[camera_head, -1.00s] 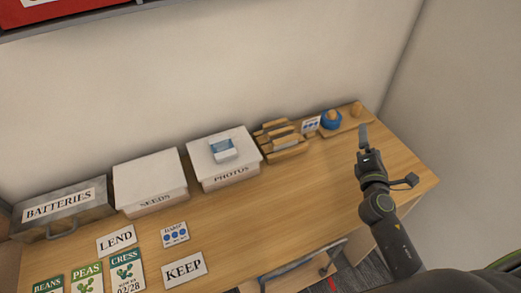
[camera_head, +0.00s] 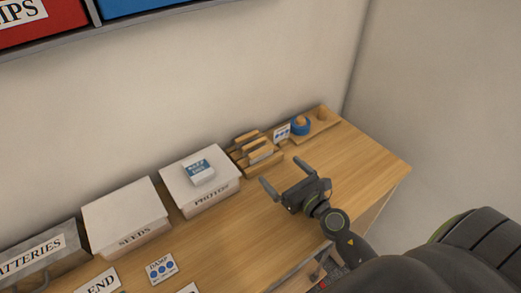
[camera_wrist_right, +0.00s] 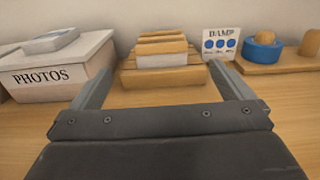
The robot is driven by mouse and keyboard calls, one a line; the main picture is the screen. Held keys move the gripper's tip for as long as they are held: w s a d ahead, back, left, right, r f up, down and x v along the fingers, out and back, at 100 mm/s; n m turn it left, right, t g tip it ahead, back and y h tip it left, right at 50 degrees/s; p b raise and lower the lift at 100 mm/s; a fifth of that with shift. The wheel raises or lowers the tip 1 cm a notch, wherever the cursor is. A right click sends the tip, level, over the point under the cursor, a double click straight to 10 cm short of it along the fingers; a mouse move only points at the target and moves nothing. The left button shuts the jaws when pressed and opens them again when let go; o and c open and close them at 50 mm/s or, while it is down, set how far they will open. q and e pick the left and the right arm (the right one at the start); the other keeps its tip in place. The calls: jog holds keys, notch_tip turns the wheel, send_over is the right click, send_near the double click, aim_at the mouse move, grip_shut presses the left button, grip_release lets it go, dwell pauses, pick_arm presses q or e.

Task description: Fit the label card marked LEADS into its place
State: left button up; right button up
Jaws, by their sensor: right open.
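I cannot read LEADS on any card in these views. My right gripper (camera_head: 286,176) is open and empty over the table, its fingers pointing at the wooden rack (camera_head: 258,163). In the right wrist view the rack (camera_wrist_right: 162,78) lies ahead, between the two fingers. A pale card or block face (camera_wrist_right: 162,60) shows in the rack, with no writing visible on it. My left gripper is not in view.
Boxes marked PHOTOS (camera_head: 211,197), SEEDS (camera_head: 135,238) and BATTERIES (camera_head: 30,257) stand along the wall. A DAMP card (camera_wrist_right: 220,43) stands beside a blue ring (camera_wrist_right: 262,52) on a wooden board. Another DAMP card (camera_head: 161,269) lies in front. The right tabletop is clear.

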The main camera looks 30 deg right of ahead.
aim_at(263, 152)
jog(key=w, duration=0.6)
jog(key=w+a, duration=0.1)
jog(key=w, duration=0.2)
jog(key=shift+w+a+f, duration=0.1)
jog(key=shift+w+f, duration=0.05)
jog(key=shift+f, duration=0.15)
jog(key=shift+c, duration=0.4)
jog(key=c, duration=1)
jog(key=shift+r+p, duration=0.15)
jog(key=shift+p, duration=0.2)
